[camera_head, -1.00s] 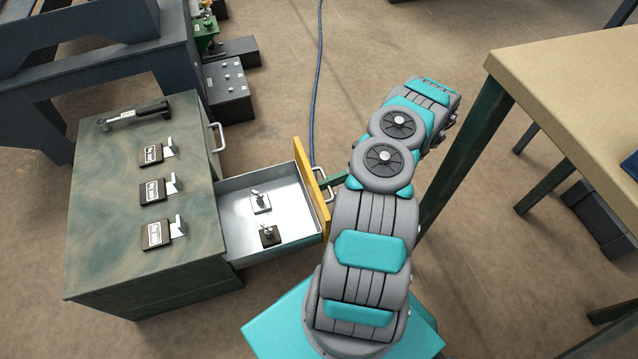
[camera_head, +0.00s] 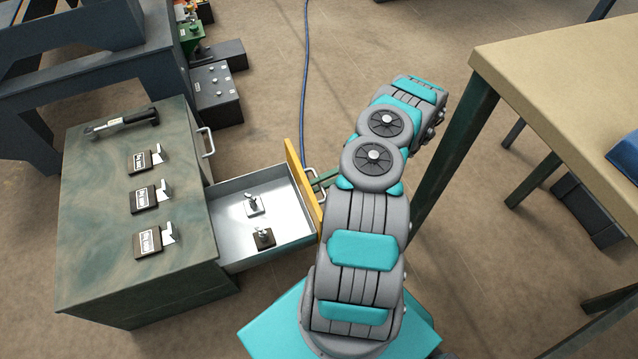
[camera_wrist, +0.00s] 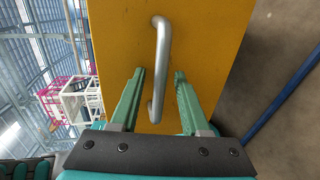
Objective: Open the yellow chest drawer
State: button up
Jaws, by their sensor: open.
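The yellow-fronted drawer (camera_head: 301,186) stands pulled out from the right side of the green chest (camera_head: 125,262) in the head view. Its grey tray (camera_head: 228,193) holds a light small part (camera_head: 253,206) and a dark small part (camera_head: 264,238). In the wrist view the yellow drawer front (camera_wrist: 215,45) fills the middle, with a silver bar handle (camera_wrist: 161,60) upright on it. My gripper (camera_wrist: 160,82) is open, its green fingers on either side of the handle's lower part, apart from it. In the head view my arm partly hides the gripper near the drawer front.
On the chest top lie several dark labelled blocks (camera_head: 144,199) and a wrench-like tool (camera_head: 122,122). Another handle (camera_head: 207,142) is on the chest's side. A beige table (camera_head: 570,75) stands at right. A blue cable (camera_head: 304,80) crosses the floor behind the drawer.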

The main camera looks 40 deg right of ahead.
jog(key=v, duration=0.7)
jog(key=shift+d, duration=0.35)
jog(key=shift+s, duration=0.1)
